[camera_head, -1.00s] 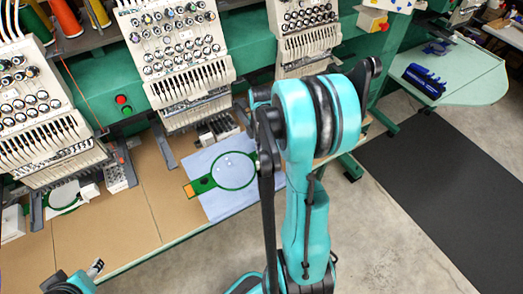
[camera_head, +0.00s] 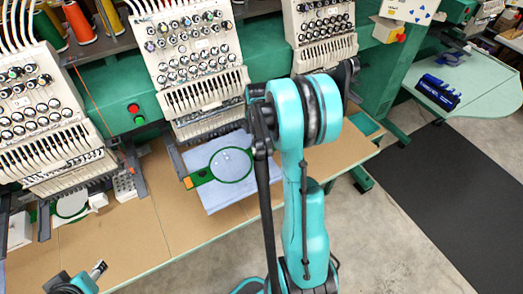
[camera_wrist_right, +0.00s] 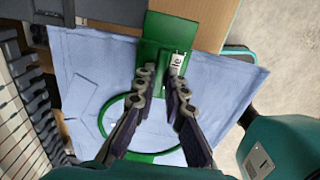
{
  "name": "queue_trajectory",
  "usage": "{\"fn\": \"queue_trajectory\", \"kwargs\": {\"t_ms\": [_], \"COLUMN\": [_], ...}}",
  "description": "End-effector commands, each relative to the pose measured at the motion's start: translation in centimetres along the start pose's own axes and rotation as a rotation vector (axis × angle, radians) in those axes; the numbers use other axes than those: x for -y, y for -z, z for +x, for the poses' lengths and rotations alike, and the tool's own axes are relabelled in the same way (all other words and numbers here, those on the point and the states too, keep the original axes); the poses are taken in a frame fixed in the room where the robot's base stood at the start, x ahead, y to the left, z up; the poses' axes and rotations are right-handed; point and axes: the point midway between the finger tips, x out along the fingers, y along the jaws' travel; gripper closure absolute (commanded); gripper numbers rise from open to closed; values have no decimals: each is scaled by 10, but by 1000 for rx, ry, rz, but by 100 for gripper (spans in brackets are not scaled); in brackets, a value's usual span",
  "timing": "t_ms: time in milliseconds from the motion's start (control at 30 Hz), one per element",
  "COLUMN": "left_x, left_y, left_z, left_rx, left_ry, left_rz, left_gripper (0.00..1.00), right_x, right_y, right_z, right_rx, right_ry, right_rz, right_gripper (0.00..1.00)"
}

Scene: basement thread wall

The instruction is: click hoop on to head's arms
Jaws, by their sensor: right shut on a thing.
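The green hoop (camera_head: 231,165) holds a light blue cloth (camera_head: 225,196) that hangs past its rim. It lies roughly level at the front of the middle machine head (camera_head: 195,62), close under the needle row. A dark arm of that head (camera_head: 174,158) shows beside the hoop's left bracket; whether they touch is unclear. In the right wrist view the hoop's ring (camera_wrist_right: 104,122) is partly behind my fingers. My right gripper (camera_wrist_right: 161,82) is shut on the hoop's green bracket by a white label. My left gripper (camera_head: 98,269) is at the lower left, away from the hoop.
Another machine head (camera_head: 45,105) with a smaller hoop (camera_head: 72,204) stands at left. A third head (camera_head: 325,35) is at right. The brown table (camera_head: 130,235) is mostly clear in front. A blue rack (camera_head: 438,90) sits on the far right table.

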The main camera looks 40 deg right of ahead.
Motion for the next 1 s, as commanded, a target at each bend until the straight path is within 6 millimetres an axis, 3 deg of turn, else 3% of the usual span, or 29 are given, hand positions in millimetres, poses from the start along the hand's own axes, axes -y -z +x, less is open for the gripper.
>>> {"fn": "queue_trajectory", "kwargs": {"t_ms": [600,1000], "left_x": [0,0], "left_y": [4,0], "left_z": [-6,0], "left_rx": [0,0], "left_ry": [0,0], "left_rz": [0,0], "left_gripper": [53,53], "right_x": [-59,-60], "right_y": [0,0], "right_z": [5,10], "right_rx": [-1,0], "right_ry": [0,0], "right_rz": [0,0], "right_gripper": [100,100]}}
